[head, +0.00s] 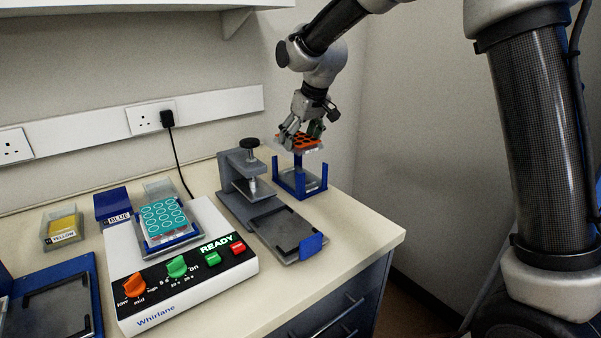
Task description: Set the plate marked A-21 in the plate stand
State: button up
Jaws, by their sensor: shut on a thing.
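My gripper (302,130) is shut on a clear plate with orange wells (300,142). It holds the plate roughly level over the blue-posted stand (290,187) at the back right of the bench. The plate appears to be near the top of the posts; I cannot tell whether it touches them. Another plate, with teal wells (163,217), sits on the white Whirlane machine (190,290). No A-21 mark is legible on either plate.
A grey clamp press (237,177) with a dark flat bed stands just left of the stand. Farther left are a yellow box (62,229), a blue box (113,204) and a blue-framed tray (60,306). The front right bench corner is clear.

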jog(key=shift+w+d, duration=0.15)
jog(key=shift+w, duration=0.4)
jog(key=shift+w+f, duration=0.2)
jog(key=shift+f, duration=0.1)
notch_tip(320, 180, down, 10)
jog(key=shift+w+d+r, duration=0.1)
jog(key=shift+r, duration=0.1)
jog(key=shift+f, duration=0.2)
jog(key=o, duration=1.1)
